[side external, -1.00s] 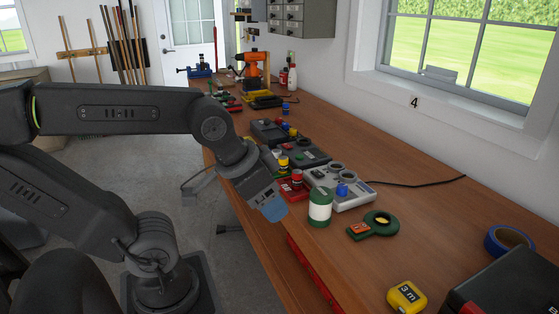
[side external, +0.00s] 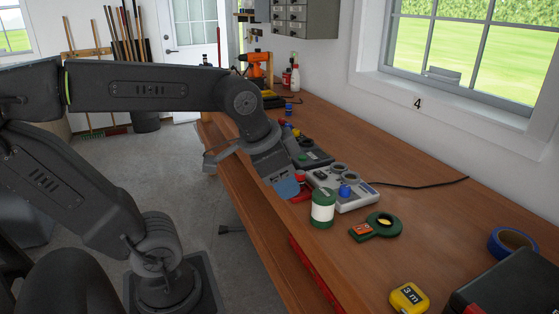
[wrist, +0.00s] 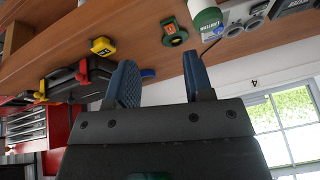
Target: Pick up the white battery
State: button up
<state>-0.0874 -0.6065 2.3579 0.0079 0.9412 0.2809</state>
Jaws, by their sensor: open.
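A white cylinder with green ends (side external: 322,209) stands upright on the wooden bench; it may be the white battery, but I cannot read a label on it. In the wrist view a white and green round body (wrist: 203,12) shows at the top edge, partly cut off. My gripper (side external: 286,188) is just left of and behind the cylinder in the side view, apart from it as far as I can tell. In the wrist view my gripper (wrist: 158,74) has its two blue fingers apart with nothing between them.
A grey device with a blue knob (side external: 343,187) stands close behind the cylinder. A green round tool (side external: 377,226), a yellow tape measure (side external: 408,298), blue tape (side external: 511,241) and a dark case (side external: 508,290) lie to the right. The bench between them is clear.

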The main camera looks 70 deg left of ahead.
jog(key=w+a+r+m+g, duration=0.25)
jog(key=w+a+m, duration=0.25)
jog(key=w+a, duration=0.35)
jog(key=w+a+f+m+g, duration=0.1)
jog(key=w+a+m, duration=0.2)
jog(key=a, duration=0.3)
jog(key=w+a+f+m+y, duration=0.1)
jog(key=w+a+m, duration=0.15)
jog(key=a, duration=0.35)
jog(key=w+a+f+m+g, duration=0.1)
jog(key=w+a+m, duration=0.15)
jog(key=a, duration=0.45)
jog(key=a+f+m, duration=0.4)
jog(key=a+m, duration=0.1)
jog(key=a, duration=0.5)
jog(key=shift+g, duration=0.25)
jog(key=f, duration=0.8)
jog(key=shift+s+a+f, duration=0.15)
jog(key=shift+a+f, duration=0.1)
jog(key=shift+a, duration=0.1)
jog(key=shift+a+f, duration=0.1)
jog(key=shift+f, duration=2.5)
jog(key=shift+c, duration=0.5)
